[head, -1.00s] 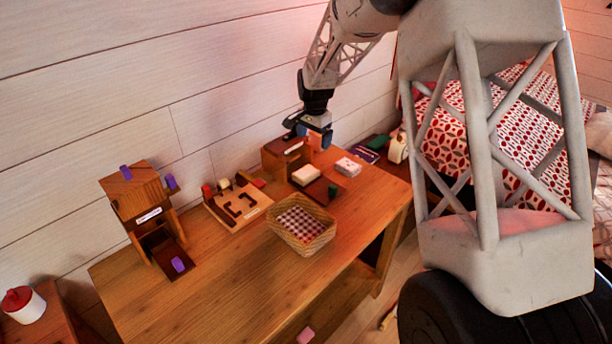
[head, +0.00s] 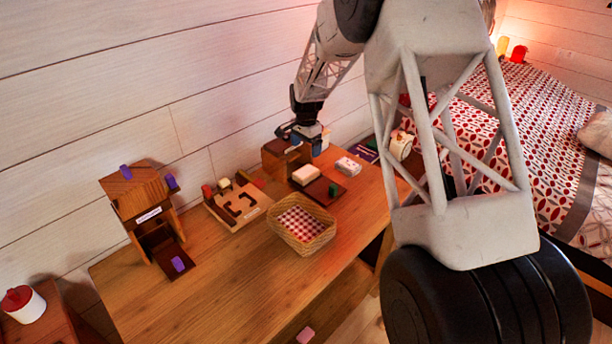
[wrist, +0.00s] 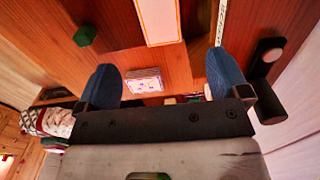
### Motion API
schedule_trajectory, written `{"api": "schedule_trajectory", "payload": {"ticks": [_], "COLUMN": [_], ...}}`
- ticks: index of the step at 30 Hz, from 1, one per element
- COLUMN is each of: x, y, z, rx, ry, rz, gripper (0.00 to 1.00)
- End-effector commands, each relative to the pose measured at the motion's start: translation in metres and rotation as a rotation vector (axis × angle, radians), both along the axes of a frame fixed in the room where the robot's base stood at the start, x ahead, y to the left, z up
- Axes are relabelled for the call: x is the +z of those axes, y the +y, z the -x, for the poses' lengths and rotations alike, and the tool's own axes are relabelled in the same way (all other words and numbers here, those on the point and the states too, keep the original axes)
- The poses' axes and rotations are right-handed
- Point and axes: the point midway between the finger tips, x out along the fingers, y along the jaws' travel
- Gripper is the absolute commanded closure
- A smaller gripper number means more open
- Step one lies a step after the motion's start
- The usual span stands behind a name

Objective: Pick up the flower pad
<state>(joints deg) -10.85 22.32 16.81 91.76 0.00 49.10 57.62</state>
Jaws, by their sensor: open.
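The flower pad (head: 348,166) is a small white pad with a coloured pattern, lying on the wooden desk (head: 215,285) right of a cream block. In the wrist view the flower pad (wrist: 144,82) shows between the fingers in the picture, nearer the left one, and looks apart from them. My gripper (head: 312,138) is above the back of the desk, over a brown wooden box and to the left of the pad. In the wrist view my gripper (wrist: 160,75) has its two blue fingers wide apart with nothing held.
The cream block (head: 306,174) rests by the brown box (head: 283,158), near a dark tray with a green block (head: 333,190). A checked-cloth basket (head: 302,238), a wooden puzzle board (head: 238,206) and a toy house (head: 137,195) stand further left. The desk's front left is clear.

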Motion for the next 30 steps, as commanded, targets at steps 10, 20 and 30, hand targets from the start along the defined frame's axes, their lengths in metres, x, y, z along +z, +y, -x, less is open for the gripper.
{"api": "schedule_trajectory", "payload": {"ticks": [10,20,30], "x": [-0.041,-0.051,-0.058], "y": [0.000,0.000,0.000], "z": [0.000,0.000,0.000], "rx": [0.000,0.000,0.000], "ry": [0.001,0.000,0.001], "rz": [0.000,0.000,0.000], "gripper": [0.06,0.06,0.06]}}
